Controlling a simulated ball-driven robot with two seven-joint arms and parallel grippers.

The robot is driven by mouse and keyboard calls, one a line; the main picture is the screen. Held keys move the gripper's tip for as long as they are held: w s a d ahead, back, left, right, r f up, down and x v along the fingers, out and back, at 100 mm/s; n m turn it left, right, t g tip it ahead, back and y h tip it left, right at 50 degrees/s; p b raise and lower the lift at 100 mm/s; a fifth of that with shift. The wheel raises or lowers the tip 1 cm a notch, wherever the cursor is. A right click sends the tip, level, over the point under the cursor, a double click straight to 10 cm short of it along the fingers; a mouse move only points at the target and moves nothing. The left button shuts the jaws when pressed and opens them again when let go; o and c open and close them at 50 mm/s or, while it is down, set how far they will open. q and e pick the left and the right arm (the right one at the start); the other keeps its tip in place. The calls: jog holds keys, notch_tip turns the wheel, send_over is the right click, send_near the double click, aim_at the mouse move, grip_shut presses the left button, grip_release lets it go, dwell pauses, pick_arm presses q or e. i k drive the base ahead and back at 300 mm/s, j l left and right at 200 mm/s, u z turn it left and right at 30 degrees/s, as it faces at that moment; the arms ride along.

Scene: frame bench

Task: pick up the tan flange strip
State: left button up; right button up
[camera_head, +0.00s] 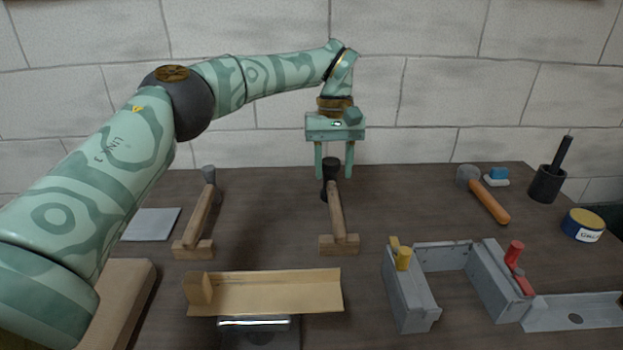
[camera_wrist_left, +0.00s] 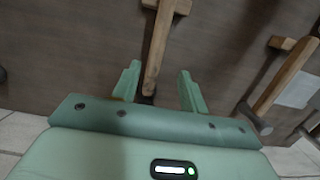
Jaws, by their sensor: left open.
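The tan flange strip (camera_head: 275,292) lies near the front middle of the bench in the head view, long side running left to right, with an upright tab at its left end. It is not seen in the left wrist view. My left gripper (camera_head: 334,177) is open and well behind the strip, at the back of the bench, pointing down. In the left wrist view, my left gripper (camera_wrist_left: 160,74) shows its two fingers apart, with the bar of a wooden T-shaped piece (camera_wrist_left: 160,45) appearing between them. I cannot tell whether they touch it. My right gripper is not in view.
Another wooden T-shaped piece (camera_head: 198,222) lies to the left. A grey frame (camera_head: 407,296) with yellow and red clamps stands right of the strip. A hammer (camera_head: 490,203), a black cup (camera_head: 546,186) and a round tin (camera_head: 583,224) are further right. A wooden block (camera_head: 120,298) lies at left.

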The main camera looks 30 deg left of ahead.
aim_at(318, 291)
jog(key=u, duration=1.2)
